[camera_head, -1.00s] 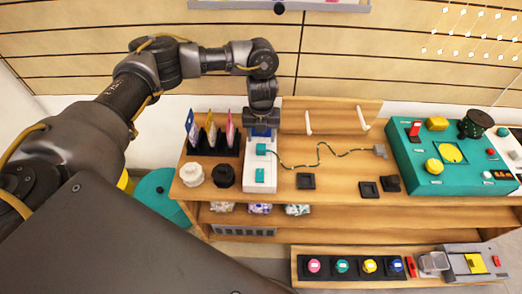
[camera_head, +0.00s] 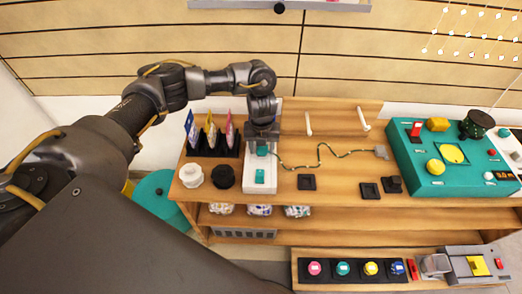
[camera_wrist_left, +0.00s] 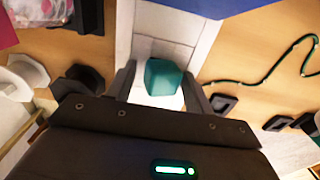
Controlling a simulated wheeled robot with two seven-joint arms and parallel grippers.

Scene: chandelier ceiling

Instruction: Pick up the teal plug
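The teal plug (camera_head: 262,151) sits on the far part of a white block (camera_head: 261,187) on the wooden bench. A dark green cable (camera_head: 320,157) runs right from beside it to a grey connector (camera_head: 381,152). My left gripper (camera_head: 262,143) points down at the plug. In the left wrist view the plug (camera_wrist_left: 163,77) shows between the two spread fingers of my left gripper (camera_wrist_left: 160,72), with gaps on both sides. A second teal piece (camera_head: 260,175) sits nearer on the white block. My right gripper is not in view.
A white knob (camera_head: 191,175) and black knob (camera_head: 224,176) stand left of the block, before a black card holder (camera_head: 213,144). Black square sockets (camera_head: 306,182) lie to the right. A teal panel (camera_head: 440,180) stands at far right. The bench between is mostly clear.

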